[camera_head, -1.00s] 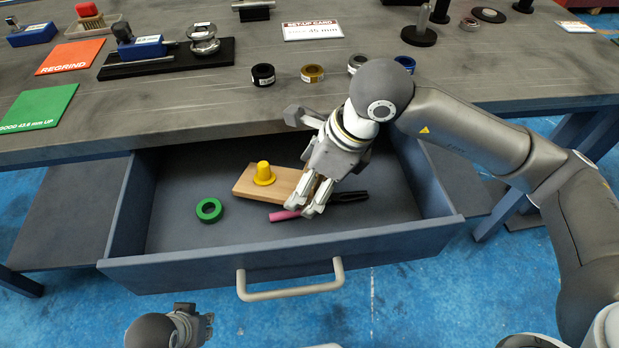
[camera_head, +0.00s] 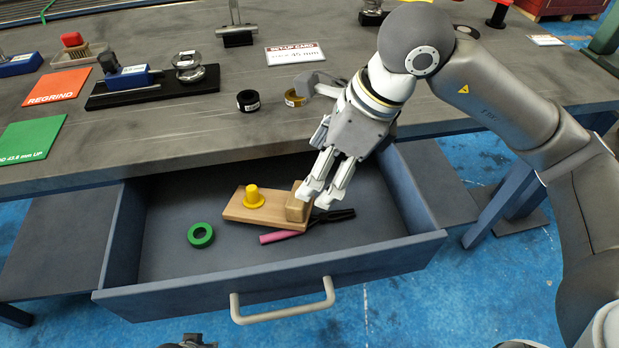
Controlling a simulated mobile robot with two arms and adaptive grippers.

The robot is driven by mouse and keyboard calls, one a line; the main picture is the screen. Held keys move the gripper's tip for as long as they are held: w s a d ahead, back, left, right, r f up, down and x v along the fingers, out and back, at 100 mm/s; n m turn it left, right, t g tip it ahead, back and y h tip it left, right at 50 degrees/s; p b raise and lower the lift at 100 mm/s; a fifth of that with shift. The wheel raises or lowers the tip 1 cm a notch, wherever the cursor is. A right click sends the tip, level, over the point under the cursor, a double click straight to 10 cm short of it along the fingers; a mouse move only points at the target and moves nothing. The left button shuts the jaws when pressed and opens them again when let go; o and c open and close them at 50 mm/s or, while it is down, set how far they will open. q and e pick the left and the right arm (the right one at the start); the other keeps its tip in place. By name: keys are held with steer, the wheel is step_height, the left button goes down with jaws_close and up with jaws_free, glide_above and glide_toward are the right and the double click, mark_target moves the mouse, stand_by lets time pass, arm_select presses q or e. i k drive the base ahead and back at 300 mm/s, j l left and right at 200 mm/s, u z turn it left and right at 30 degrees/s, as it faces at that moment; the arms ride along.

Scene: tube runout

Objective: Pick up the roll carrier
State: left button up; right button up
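The open drawer holds a flat wooden board (camera_head: 237,213) with a yellow stepped peg (camera_head: 253,197) standing on it. A wooden block (camera_head: 297,206) is at the board's right end. I cannot tell for sure which piece is named the roll carrier; the board with the peg seems likeliest. My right gripper (camera_head: 319,196) points down over the drawer, its fingers apart and empty, just right of the block. Its fingertips overlap the block's right edge in the view; contact is unclear. Only a dark sliver of my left arm's end (camera_head: 190,343) shows at the bottom edge.
Black and yellow tape rolls (camera_head: 248,101) sit near the bench edge. The drawer's left part is clear.

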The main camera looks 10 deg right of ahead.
mark_target(253, 204)
steer(key=k+l, duration=0.45)
steer(key=l, duration=0.25)
steer(key=k+l, duration=0.25)
steer(key=l, duration=0.15)
